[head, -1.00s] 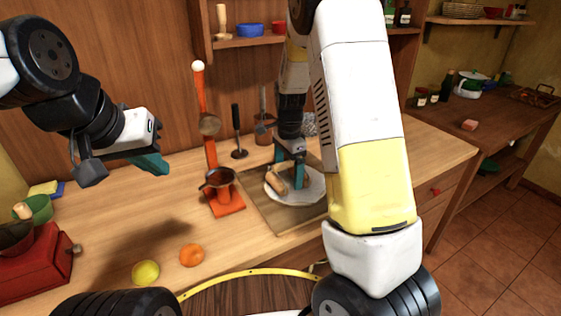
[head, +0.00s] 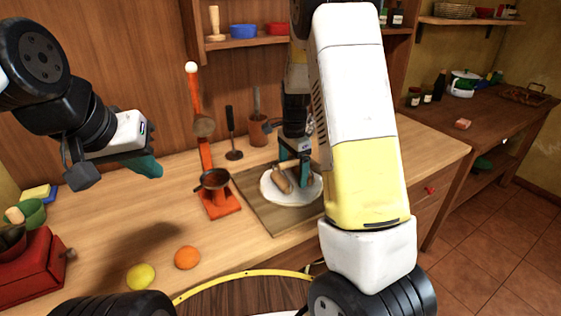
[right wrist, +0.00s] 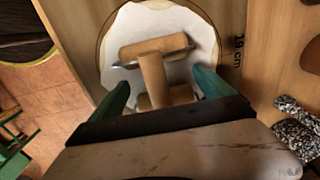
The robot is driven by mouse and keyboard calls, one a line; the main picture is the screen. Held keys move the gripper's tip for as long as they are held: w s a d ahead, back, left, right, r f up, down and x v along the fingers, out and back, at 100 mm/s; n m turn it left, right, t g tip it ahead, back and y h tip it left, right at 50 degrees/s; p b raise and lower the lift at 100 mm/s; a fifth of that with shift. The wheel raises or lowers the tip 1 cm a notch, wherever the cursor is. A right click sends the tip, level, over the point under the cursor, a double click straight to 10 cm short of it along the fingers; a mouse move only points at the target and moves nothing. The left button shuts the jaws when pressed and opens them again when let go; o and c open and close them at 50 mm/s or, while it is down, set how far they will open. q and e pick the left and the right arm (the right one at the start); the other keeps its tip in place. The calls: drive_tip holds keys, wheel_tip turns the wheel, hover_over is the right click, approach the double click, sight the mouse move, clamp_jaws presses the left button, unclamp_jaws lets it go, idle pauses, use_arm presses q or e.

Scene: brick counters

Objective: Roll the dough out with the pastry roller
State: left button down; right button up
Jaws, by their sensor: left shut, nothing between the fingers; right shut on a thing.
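The dough (head: 303,197) is a flat white round on a wooden board; it also shows in the right wrist view (right wrist: 200,28). The wooden pastry roller (head: 281,181) lies over the dough's left-middle part. In the right wrist view the roller (right wrist: 152,66) has a cylinder at each end of a short handle. My right gripper (head: 296,171) reaches down over the dough, shut on the roller. Its fingers (right wrist: 162,92) show on either side of the roller, whose lower part is partly hidden. My left gripper (head: 150,167) is shut and empty above the counter at left.
The board (head: 263,217) lies on the counter beside an orange stand (head: 219,205) with a pan. An orange (head: 187,257) and a lemon (head: 141,276) lie at the front. A red grinder (head: 30,265) stands at far left. Utensils stand behind the board. The counter's left middle is clear.

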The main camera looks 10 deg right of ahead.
sight(283, 171)
drive_tip(key=shift+w+d+f, duration=0.1)
drive_tip(key=shift+w+d, duration=0.1)
drive_tip(key=shift+d, duration=0.4)
drive_tip(key=shift+w+d+f, duration=0.1)
drive_tip(key=shift+w+d, duration=0.1)
drive_tip(key=shift+d, duration=0.35)
drive_tip(key=shift+s+a+r, duration=0.1)
drive_tip(key=shift+s+a, duration=0.25)
drive_tip(key=shift+a, duration=0.6)
drive_tip(key=shift+s+a+r, duration=0.1)
drive_tip(key=shift+s+a, duration=0.25)
drive_tip(key=shift+a, duration=0.55)
drive_tip(key=shift+s+a+r, duration=0.1)
drive_tip(key=shift+s+a, duration=0.25)
drive_tip(key=shift+a, duration=0.6)
drive_tip(key=shift+w+d+f, duration=0.15)
drive_tip(key=shift+w+d, duration=0.15)
drive_tip(key=shift+d, duration=0.45)
drive_tip(key=shift+w+d+f, duration=0.15)
drive_tip(key=shift+w+d, duration=0.1)
drive_tip(key=shift+d, duration=0.5)
